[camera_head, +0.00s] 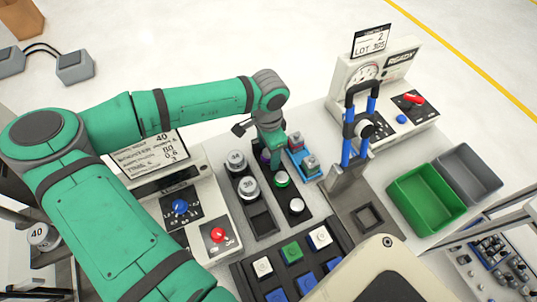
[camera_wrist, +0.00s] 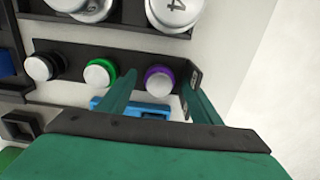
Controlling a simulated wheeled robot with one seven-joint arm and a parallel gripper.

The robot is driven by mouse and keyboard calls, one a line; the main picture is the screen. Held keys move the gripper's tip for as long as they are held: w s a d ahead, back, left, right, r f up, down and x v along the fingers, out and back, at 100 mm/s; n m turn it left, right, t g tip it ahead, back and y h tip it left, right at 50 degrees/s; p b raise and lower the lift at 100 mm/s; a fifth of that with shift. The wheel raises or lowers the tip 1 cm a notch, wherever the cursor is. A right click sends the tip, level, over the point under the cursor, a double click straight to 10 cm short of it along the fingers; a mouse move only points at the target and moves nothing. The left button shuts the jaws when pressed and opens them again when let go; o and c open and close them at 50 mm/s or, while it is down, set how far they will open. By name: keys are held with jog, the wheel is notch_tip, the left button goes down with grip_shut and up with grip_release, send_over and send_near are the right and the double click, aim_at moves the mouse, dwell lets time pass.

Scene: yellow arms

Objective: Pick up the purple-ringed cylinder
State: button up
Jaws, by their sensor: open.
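The purple-ringed cylinder (camera_wrist: 159,80) has a pale top and stands at one end of a dark rack (camera_wrist: 122,62). In the wrist view it shows between the two green fingers of my gripper (camera_wrist: 158,84), which are open with one on each side of it. Whether they touch it cannot be told. In the head view my gripper (camera_head: 272,160) reaches down over the rack's far end and mostly hides the cylinder; only a bit of purple (camera_head: 264,156) shows.
A green-ringed cylinder (camera_wrist: 99,74) and a black-ringed one (camera_wrist: 42,67) share the rack. Large numbered silver weights (camera_head: 248,187) stand left of it. A blue fixture (camera_head: 304,164) is close on the right. A black-and-blue handled press (camera_head: 350,140) rises farther right, near green and grey bins (camera_head: 427,199).

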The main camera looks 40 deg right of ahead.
jog(key=shift+w, duration=0.1)
jog(key=c, duration=1)
jog(key=shift+a, duration=0.1)
jog(key=shift+c, duration=1)
jog(key=shift+r, duration=0.15)
